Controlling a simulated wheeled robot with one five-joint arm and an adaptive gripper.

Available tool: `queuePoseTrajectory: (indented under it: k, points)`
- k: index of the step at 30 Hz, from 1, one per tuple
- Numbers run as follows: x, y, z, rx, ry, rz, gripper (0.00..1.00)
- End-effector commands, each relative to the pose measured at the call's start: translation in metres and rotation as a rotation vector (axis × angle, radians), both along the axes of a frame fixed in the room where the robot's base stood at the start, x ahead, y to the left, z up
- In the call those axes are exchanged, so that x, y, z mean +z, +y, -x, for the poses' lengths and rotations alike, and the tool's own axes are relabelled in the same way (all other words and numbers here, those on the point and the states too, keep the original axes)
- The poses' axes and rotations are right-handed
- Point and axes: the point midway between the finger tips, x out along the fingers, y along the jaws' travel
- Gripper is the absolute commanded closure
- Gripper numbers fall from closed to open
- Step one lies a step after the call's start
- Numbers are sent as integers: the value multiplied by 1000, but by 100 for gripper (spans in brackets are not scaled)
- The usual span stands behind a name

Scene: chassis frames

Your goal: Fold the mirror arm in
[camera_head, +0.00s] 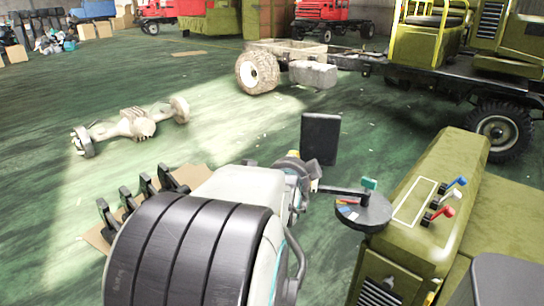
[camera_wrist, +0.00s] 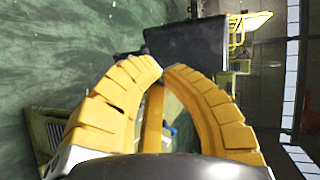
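The mirror is a dark rectangular panel (camera_head: 321,138) standing upright near the middle of the head view. My gripper (camera_head: 296,155) is just left of the mirror, mostly hidden by my own arm. In the wrist view the yellow fingers of my gripper (camera_wrist: 162,68) curve together and their tips meet, with nothing seen between them. The mirror panel (camera_wrist: 190,45) shows just beyond the tips; whether they touch it cannot be told.
The olive housing (camera_head: 452,195) at right carries red, white and blue levers (camera_head: 441,203); a teal knob (camera_head: 369,184) stands on the round base. An axle (camera_head: 135,124) lies on the green floor at left. A truck chassis (camera_head: 312,74) stands behind. The floor between is clear.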

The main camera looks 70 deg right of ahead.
Motion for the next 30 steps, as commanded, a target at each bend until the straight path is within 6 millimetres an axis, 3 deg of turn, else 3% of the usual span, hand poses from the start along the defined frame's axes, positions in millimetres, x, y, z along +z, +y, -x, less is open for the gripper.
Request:
queuePoseTrajectory:
  k: [8, 23, 30]
  points:
    - [-7, -23, -2, -10, -9, 1, 100]
    - [-30, -93, -18, -8, -7, 1, 100]
    - [-29, -119, -23, -8, -7, 2, 100]
